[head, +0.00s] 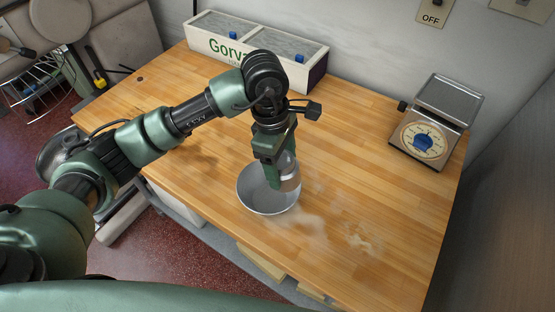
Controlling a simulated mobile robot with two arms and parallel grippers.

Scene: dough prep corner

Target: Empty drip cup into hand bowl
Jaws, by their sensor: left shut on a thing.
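The hand bowl (255,201) is a round grey metal bowl near the front edge of the wooden table. My left gripper (278,180) points down over the right side of the bowl. It is shut on the drip cup (291,179), a small shiny metallic cup at the bowl's right rim. Whether the cup is tilted, or touches the bowl, I cannot tell. The cup's contents are hidden, and the gripper covers part of the bowl's inside. My right gripper is not in view.
A kitchen scale (424,137) with a dial stands at the table's right back. A white box with grey panels and lettering (256,50) stands at the back. Flour-like powder (357,239) lies right of the bowl. The wooden table (385,200) is otherwise mostly clear.

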